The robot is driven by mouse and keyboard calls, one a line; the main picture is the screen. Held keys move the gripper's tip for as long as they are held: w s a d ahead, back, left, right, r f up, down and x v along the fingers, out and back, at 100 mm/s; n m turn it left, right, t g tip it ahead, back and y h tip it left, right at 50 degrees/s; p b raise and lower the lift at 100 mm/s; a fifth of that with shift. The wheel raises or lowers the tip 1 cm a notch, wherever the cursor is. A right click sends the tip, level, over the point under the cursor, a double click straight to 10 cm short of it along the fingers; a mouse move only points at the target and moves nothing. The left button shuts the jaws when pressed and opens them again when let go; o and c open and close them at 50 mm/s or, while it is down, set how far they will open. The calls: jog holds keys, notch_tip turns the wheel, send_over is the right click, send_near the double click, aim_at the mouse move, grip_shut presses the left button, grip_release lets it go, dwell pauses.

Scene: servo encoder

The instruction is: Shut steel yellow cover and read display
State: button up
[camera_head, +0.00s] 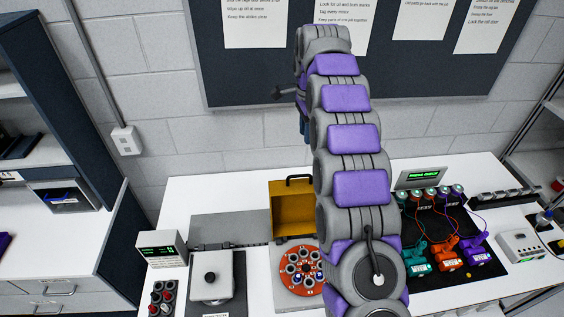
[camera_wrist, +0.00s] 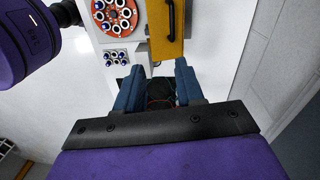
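The yellow cover (camera_head: 284,212) stands raised behind the orange-red round plate (camera_head: 299,282), open side showing, with a black handle (camera_head: 300,179) on its top edge. The plate bears several round parts. In the wrist view the cover (camera_wrist: 160,32) and its handle (camera_wrist: 171,20) are at the top, beyond my fingertips. My gripper (camera_wrist: 160,70) is open and empty, apart from the handle. In the head view my purple-and-grey arm hides the cover's right side, and the gripper is mostly hidden. A small display (camera_head: 158,250) with green text stands at the left; its text is too small to read.
A white box with a black knob (camera_head: 211,281) stands left of the plate. A second green-lit display (camera_head: 422,177) stands at the back right, behind teal, orange and purple servos (camera_head: 448,257) with wires. A wall board (camera_head: 250,70) is behind the white table.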

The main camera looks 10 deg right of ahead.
jog(key=shift+m, duration=0.6)
jog(key=shift+w+a+f+b, duration=0.25)
jog(key=shift+f+b, duration=0.95)
jog(key=shift+f, duration=1.75)
jog(key=shift+w+a+f+b, duration=0.1)
jog(key=shift+w+f+b, duration=0.15)
jog(key=shift+f+b, duration=1.85)
jog(key=shift+w+a+f+b, duration=0.2)
jog(key=shift+w+f+b, duration=0.1)
jog(key=shift+f, duration=3.5)
grip_shut()
